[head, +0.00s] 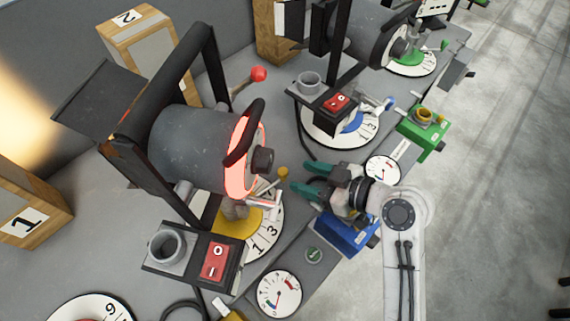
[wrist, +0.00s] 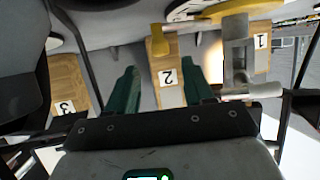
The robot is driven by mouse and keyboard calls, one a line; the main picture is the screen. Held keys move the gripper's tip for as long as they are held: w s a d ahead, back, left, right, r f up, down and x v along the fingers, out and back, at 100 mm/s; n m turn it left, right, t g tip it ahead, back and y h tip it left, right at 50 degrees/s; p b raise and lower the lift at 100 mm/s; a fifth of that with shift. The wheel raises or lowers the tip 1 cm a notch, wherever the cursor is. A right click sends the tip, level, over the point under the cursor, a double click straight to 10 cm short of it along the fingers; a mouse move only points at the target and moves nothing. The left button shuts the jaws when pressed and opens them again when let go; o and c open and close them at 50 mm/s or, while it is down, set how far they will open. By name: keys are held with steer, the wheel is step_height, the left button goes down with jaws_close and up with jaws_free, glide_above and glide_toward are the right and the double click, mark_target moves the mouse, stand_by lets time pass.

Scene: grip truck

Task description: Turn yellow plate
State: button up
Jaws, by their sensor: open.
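The yellow plate (head: 237,222) is a flat disc on a white numbered dial (head: 268,235), below the first dark grey lamp drum. A grey metal fitting stands on it and hides part of it. A rod with a small yellow knob (head: 283,172) rises beside it. My gripper (head: 302,178) has green fingers, open and empty, to the right of the knob and apart from it. In the wrist view, my gripper (wrist: 162,68) shows a clear gap between its fingers. A yellow edge, seemingly the plate (wrist: 222,11), lies at the top, partly hidden by the grey fitting (wrist: 237,55).
The lamp drum (head: 205,148) with a glowing red-orange rim hangs over the plate. A red switch box (head: 218,258) and a round gauge (head: 279,294) sit in front. A blue box (head: 345,232) lies under my wrist. More lamps and dials stand at the back right.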

mark_target(287, 172)
steer(key=p+x, duration=0.1)
steer(key=x, duration=0.6)
steer(key=shift+f, duration=0.1)
steer(key=shift+c, duration=0.2)
jaws_close()
